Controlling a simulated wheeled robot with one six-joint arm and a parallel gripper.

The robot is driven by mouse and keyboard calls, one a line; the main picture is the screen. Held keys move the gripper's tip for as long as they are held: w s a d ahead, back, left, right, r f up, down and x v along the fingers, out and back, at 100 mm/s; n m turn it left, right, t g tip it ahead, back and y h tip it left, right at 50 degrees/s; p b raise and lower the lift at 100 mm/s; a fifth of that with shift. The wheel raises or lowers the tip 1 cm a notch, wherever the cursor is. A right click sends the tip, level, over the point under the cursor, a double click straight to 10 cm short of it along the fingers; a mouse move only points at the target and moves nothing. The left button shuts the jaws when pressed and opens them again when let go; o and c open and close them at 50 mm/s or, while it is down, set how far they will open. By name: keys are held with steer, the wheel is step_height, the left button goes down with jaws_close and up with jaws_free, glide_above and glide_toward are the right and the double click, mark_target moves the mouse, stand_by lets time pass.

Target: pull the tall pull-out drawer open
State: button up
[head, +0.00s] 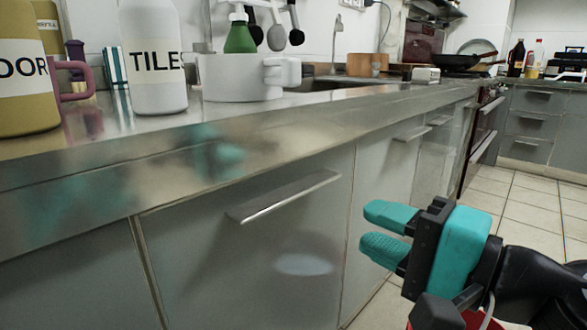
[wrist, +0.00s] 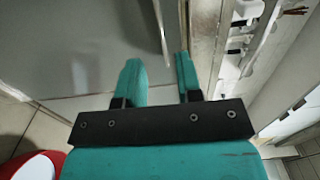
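A grey drawer front (head: 235,265), tall and flat, sits under the steel counter and looks flush with its neighbours. Its long metal bar handle (head: 285,195) runs along the upper part. My gripper (head: 374,228) is at the right, out in front of the cabinets and apart from this handle, with its teal fingers spread and nothing between them. In the wrist view my gripper (wrist: 158,62) is also open, and a metal bar handle (wrist: 161,30) shows just beyond the gap between the fingertips, against a grey front. The front's lower edge is out of frame.
The steel counter edge (head: 230,150) overhangs the fronts. A TILES bottle (head: 153,80), a DOOR bottle (head: 25,95) and a white pot (head: 235,80) stand on it. More handled fronts (head: 400,155) continue to the right.

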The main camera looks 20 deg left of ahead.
mark_target(299, 197)
steer(key=p+x, duration=0.9)
steer(key=x, duration=0.3)
steer(key=shift+a, duration=0.2)
steer(key=shift+w+a, duration=0.3)
steer(key=shift+a, duration=0.2)
jaws_close()
